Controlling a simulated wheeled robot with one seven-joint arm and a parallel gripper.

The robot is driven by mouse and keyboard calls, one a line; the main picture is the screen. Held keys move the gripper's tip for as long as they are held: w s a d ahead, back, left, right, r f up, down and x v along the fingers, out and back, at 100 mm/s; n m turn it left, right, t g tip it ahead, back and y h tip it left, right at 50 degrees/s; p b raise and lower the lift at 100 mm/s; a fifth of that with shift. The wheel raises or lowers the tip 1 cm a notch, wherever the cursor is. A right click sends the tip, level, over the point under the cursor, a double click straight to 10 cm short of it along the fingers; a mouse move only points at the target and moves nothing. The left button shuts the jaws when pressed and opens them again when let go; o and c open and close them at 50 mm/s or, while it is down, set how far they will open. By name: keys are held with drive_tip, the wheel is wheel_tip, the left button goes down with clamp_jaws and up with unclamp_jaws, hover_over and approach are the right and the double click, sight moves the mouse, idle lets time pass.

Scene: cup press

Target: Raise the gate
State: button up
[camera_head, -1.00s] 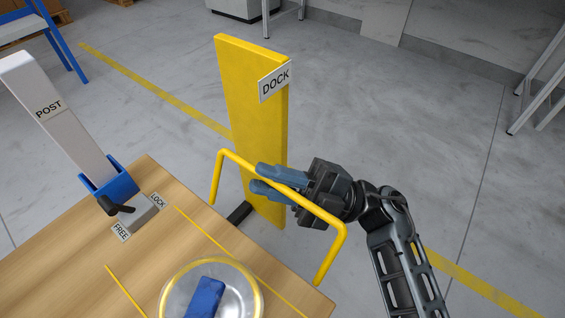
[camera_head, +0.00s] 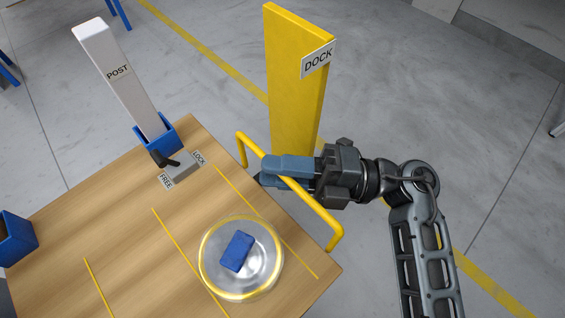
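The gate appears to be the yellow U-shaped bar (camera_head: 313,207) along the right edge of the wooden table (camera_head: 110,215); nothing labels it a gate. Its two legs meet the table edge and look short from here. My gripper (camera_head: 268,170) is at the middle of the bar, reaching in from the right. Its upper blue finger covers part of the bar, and a dark lower fingertip shows just below. The bar seems to pass between the fingers, but whether they are closed on it is hidden. A dark lever (camera_head: 166,161) sits between the LOCK and FREE labels.
A round clear dish (camera_head: 204,264) holding a blue block (camera_head: 237,251) is on the table near the bar. A white POST column (camera_head: 108,66) stands in a blue holder (camera_head: 158,138). A yellow DOCK panel (camera_head: 290,85) stands behind my gripper. A blue bin (camera_head: 14,240) is at left.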

drive_tip(key=shift+o, duration=1.1)
drive_tip(key=shift+d, duration=0.1)
drive_tip(key=d+f, duration=0.1)
drive_tip(key=d, duration=0.6)
drive_tip(key=shift+d+p, duration=0.25)
drive_tip(key=shift+p, duration=0.1)
drive_tip(key=shift+d+f, duration=0.1)
